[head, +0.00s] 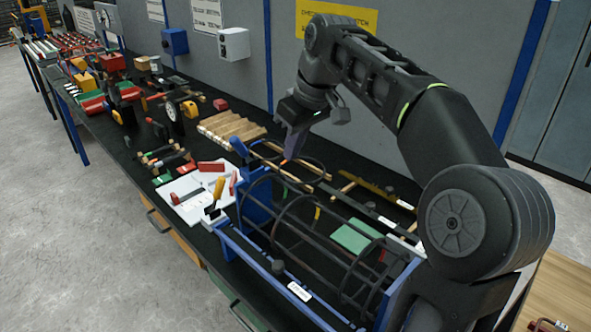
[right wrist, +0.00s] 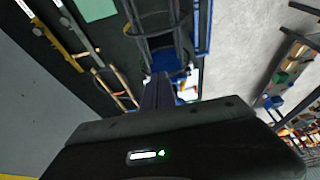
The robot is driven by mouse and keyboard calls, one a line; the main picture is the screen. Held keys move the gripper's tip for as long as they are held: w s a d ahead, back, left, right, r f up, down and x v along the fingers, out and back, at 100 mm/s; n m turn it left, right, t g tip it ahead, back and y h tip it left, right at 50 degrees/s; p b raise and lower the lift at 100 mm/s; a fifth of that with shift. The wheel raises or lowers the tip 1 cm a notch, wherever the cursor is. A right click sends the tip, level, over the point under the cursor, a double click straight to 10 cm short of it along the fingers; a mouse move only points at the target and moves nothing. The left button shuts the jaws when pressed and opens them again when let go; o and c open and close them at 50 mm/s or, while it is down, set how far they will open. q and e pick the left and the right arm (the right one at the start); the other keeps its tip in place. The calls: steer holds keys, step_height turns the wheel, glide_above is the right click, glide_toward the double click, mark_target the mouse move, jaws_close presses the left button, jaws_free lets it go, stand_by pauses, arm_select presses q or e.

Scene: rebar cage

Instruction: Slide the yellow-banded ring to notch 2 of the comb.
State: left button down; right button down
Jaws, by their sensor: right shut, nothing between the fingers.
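The rebar cage (head: 300,225) lies along the bench between blue end plates, with several dark rings around its long bars. My left gripper is out of view.
A green sheet (head: 351,236) lies behind the cage. A yellow tool (head: 375,187) and a wooden frame (head: 285,175) lie near the wall. A slatted wooden block (head: 231,128) and white papers (head: 195,190) lie left of the cage. Blue rails edge the cage.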

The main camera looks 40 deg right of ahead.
step_height(320, 180, down, 10)
steer(key=p, duration=0.1)
steer(key=shift+s+a, duration=0.2)
steer(key=shift+s, duration=0.25)
stand_by(0.5)
steer(key=shift+s, duration=0.1)
